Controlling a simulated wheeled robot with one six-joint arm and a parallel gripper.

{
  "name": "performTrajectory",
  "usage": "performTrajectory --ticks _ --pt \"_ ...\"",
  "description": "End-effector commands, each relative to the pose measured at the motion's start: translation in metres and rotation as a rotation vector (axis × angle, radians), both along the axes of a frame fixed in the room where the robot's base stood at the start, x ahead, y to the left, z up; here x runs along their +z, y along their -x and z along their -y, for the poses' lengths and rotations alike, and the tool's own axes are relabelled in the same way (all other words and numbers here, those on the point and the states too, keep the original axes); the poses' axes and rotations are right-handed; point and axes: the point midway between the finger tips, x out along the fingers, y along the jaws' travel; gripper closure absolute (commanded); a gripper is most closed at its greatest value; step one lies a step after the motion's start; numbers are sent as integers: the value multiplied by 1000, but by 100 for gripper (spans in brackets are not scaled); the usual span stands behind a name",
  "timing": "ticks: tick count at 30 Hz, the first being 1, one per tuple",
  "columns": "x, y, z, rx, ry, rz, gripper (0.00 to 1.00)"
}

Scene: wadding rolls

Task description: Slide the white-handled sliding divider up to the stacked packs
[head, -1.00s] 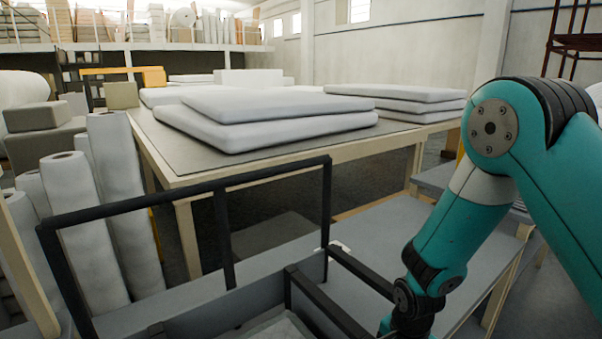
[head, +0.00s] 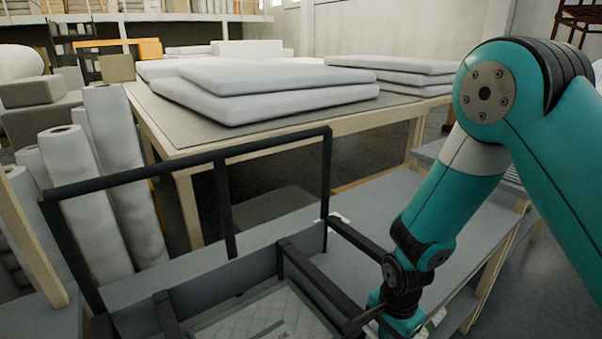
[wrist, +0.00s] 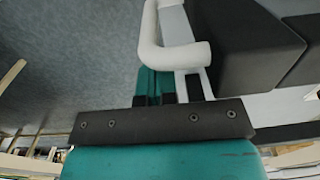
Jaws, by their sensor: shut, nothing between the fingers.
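The white handle (wrist: 152,45) is a bent tube in the wrist view, beside dark grey bars (wrist: 235,50). The sliding divider (head: 318,283) seems to be the dark upright frame at the bottom of the head view, just left of my arm; its white handle is hidden there. My gripper (wrist: 165,88) is shut and empty, its tips close to the handle's lower bend; I cannot tell whether they touch it. The head view hides my fingertips. A wrapped, quilted pack (head: 250,318) lies at the bottom edge, left of that frame, partly cut off.
A black rail (head: 190,160) stands along the far side of the grey bench (head: 385,215). Behind it a wooden-edged table (head: 190,160) bears white slabs (head: 270,95). White rolls (head: 115,160) stand at the left. The bench right of the divider looks mostly clear.

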Motion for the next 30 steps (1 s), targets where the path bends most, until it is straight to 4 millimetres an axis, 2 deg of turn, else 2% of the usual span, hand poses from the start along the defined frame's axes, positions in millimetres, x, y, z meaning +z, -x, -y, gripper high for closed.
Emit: performTrajectory --ticks 1,22,26,30 --pt "-14 10 4 0 18 -30 100" --pt "-15 -4 24 -3 17 -32 100" --pt "-10 -5 24 -2 17 -32 100" --pt "3 -4 24 -2 17 -32 100"
